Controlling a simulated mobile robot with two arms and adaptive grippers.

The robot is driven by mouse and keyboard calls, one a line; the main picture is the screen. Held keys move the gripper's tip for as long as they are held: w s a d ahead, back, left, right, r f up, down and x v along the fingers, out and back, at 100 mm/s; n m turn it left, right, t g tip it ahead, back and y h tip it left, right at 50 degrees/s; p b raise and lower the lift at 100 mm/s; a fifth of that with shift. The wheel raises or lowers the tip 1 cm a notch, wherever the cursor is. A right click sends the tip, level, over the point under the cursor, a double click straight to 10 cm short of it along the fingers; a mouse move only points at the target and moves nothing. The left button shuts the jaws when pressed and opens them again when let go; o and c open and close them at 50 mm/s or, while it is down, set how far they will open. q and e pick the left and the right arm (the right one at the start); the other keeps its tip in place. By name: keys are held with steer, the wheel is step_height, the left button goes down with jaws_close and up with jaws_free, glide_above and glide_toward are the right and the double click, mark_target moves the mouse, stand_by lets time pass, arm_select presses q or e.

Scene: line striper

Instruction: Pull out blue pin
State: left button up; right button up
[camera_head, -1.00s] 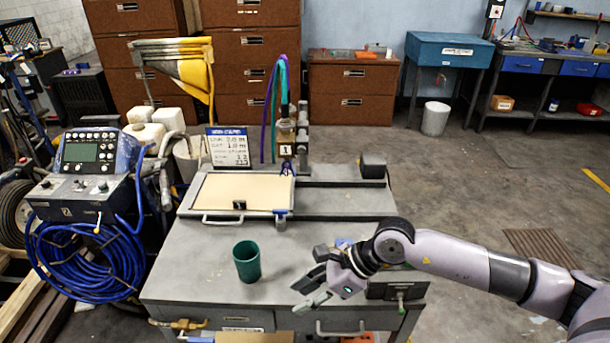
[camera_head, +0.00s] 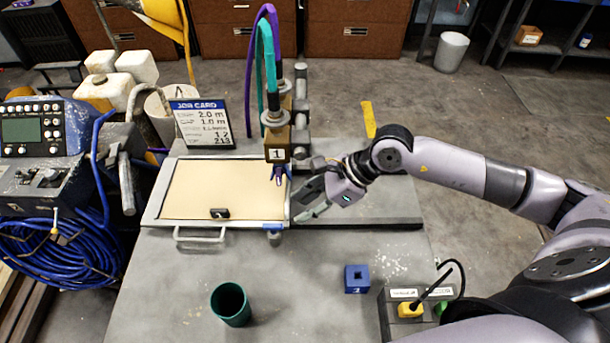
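My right gripper (camera_head: 301,204) is at the right edge of the framed tan board (camera_head: 225,188), with its fingers apart and nothing seen between them. A small blue piece (camera_head: 273,227) sits at the board's lower right corner, just left of and below the fingers; it may be the blue pin, but it is too small to be sure. Another blue-violet part (camera_head: 279,173) hangs below the brown block marked 1 (camera_head: 278,147), left of the gripper. The fingers do not visibly touch either one. My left gripper is out of view.
A green cup (camera_head: 231,304) and a blue block with a hole (camera_head: 357,279) stand on the bench front. A job card (camera_head: 203,124) stands behind the board. A box with a yellow plug (camera_head: 410,309) is at lower right. The bench middle is clear.

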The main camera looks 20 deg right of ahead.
mark_target(275, 225)
steer(key=b+x, duration=0.3)
steer(key=x, duration=0.4)
steer(key=shift+a+f+b, duration=0.2)
steer(key=shift+f+b, duration=0.05)
steer(key=shift+b, duration=0.05)
steer(key=shift+w+a+f+b, duration=0.2)
steer(key=shift+a+f+b, duration=0.2)
steer(key=shift+f+b, duration=0.1)
steer(key=shift+w+a+f, duration=0.15)
steer(key=shift+a+f, duration=0.1)
arm_select(q)
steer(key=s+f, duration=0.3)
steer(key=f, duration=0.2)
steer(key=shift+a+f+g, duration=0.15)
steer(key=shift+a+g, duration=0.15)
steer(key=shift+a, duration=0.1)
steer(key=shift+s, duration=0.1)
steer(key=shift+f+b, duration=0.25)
steer(key=shift+b, duration=0.2)
arm_select(e)
jaws_close()
